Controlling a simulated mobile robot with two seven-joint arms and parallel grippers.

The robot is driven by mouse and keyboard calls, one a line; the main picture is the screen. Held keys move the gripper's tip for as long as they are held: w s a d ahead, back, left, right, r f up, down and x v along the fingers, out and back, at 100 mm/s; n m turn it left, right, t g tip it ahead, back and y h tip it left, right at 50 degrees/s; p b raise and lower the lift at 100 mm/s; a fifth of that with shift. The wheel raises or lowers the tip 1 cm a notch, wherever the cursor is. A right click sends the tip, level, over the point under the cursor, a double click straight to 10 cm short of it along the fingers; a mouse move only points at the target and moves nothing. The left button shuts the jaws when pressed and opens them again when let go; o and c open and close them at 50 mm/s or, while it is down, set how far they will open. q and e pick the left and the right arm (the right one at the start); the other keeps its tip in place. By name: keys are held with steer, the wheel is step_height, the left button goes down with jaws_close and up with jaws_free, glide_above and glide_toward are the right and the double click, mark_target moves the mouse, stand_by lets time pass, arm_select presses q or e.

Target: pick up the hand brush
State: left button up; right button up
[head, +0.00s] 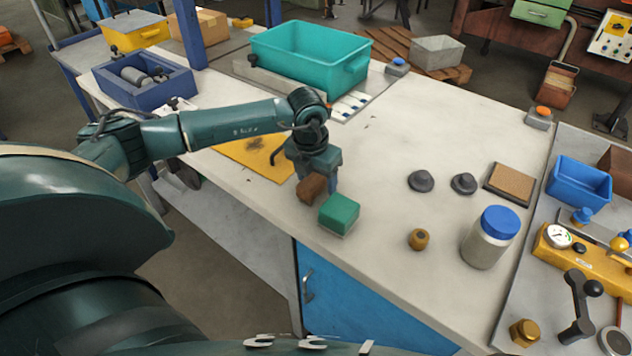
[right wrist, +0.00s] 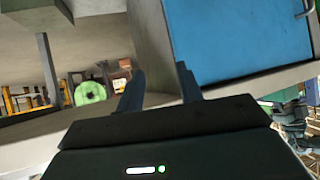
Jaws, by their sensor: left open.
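A brown block-shaped thing (head: 311,188), which I take to be the hand brush, is at the table's front edge. My left gripper (head: 318,176) is open, pointing down right at it, and hides part of it. I cannot tell whether the fingers touch it. A green block with a pale underside (head: 339,213) lies just to its right. My right gripper (right wrist: 160,88) shows in the right wrist view, with its fingers apart and nothing between them, below table height near a blue cabinet door (right wrist: 226,40).
The pale table (head: 400,130) has free room behind my left gripper. A yellow sheet (head: 253,157) lies to its left. A brass-coloured knob (head: 419,239), two dark round pieces (head: 421,181) and a blue-lidded jar (head: 487,240) stand to the right. A teal bin (head: 308,55) is at the back.

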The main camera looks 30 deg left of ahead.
mark_target(316, 175)
arm_select(q)
steer(key=shift+f, duration=0.25)
stand_by(0.4)
steer(key=c, duration=1.1)
steer(key=shift+r, duration=0.55)
step_height(316, 175, up, 10)
steer(key=shift+f+b, duration=0.2)
steer(key=shift+b, duration=0.45)
